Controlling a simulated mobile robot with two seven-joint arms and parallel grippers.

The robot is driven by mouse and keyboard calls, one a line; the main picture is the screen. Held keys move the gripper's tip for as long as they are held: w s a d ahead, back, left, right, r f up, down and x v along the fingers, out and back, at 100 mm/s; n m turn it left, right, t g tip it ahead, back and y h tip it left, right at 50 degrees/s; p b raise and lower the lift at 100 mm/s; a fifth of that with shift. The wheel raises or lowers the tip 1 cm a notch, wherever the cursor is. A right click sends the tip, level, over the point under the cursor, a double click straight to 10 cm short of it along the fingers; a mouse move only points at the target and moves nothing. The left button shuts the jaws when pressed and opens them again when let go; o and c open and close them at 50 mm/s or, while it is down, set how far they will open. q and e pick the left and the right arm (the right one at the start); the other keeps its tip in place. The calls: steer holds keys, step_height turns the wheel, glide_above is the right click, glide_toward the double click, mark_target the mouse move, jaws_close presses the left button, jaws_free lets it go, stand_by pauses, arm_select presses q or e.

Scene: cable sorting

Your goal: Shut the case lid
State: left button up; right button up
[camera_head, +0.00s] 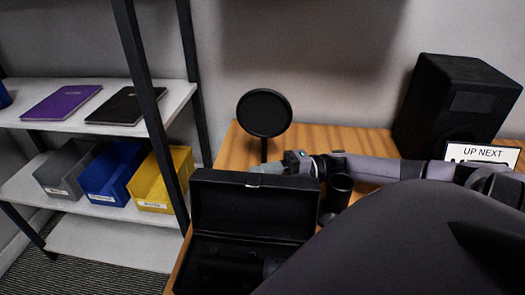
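The black case stands open on the wooden table (371,137). Its lid (250,210) is raised, nearly upright, at the back of the case base (193,262). A dark object lies inside the base, hard to make out. My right gripper (262,168) comes in from the right and is just behind the lid's top edge. Its fingers are partly hidden, so I cannot tell whether they touch the lid or whether they are open. My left gripper is not in view.
A round black pop filter (264,113) stands behind my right gripper. A dark cup (341,188) is right of the lid. A black speaker (452,103) and an "UP NEXT" sign (484,153) stand at the right. A shelf (100,130) with bins is left.

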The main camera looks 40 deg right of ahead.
jaws_close()
